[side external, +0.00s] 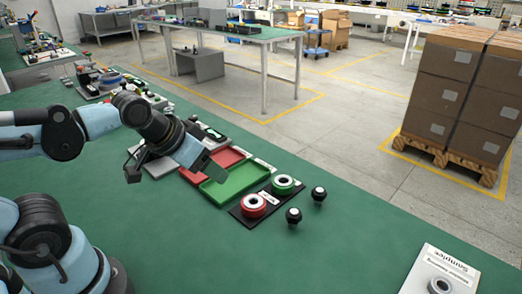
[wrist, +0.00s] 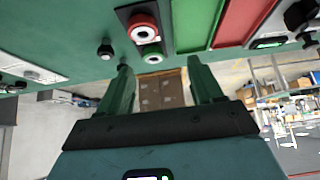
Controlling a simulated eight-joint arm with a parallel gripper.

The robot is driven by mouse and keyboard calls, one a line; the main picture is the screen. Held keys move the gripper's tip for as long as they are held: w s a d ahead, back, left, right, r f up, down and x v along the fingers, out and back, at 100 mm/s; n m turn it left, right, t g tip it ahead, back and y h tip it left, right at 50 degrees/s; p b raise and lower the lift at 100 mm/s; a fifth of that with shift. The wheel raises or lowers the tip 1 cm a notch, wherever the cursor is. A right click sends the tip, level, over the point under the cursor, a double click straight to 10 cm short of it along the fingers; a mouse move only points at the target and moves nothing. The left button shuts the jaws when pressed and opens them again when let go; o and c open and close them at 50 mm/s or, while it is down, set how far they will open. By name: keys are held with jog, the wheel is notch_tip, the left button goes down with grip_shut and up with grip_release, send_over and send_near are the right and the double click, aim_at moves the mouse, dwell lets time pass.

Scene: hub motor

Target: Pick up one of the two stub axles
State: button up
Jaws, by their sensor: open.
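Two black stub axles stand upright on the green table, to the right of the black plate in the side view. The nearer axle (side external: 293,215) is beside the red ring, and the farther axle (side external: 318,194) is beside the green ring. In the wrist view, one axle (wrist: 106,50) stands clear and the other (wrist: 123,67) is partly hidden by the left fingertip. My gripper (side external: 214,173) is above the green tray, to the left of both axles. Its fingers are spread wide with nothing between them (wrist: 160,68).
The black plate (side external: 240,213) carries a red ring (side external: 253,205) and a green ring (side external: 283,184). A green tray (side external: 222,190) and a red tray (side external: 228,157) lie to its left. A white sign with a ring part (side external: 440,272) is at the front right. Table around the axles is clear.

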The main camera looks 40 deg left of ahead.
jog(key=w+d+r+g, duration=0.1)
jog(key=w+d+r, duration=0.1)
jog(key=w+r, duration=0.25)
jog(key=g, duration=0.6)
send_over(320, 189)
notch_tip(320, 189, down, 6)
notch_tip(320, 189, down, 12)
jog(key=shift+f, duration=0.1)
grip_shut()
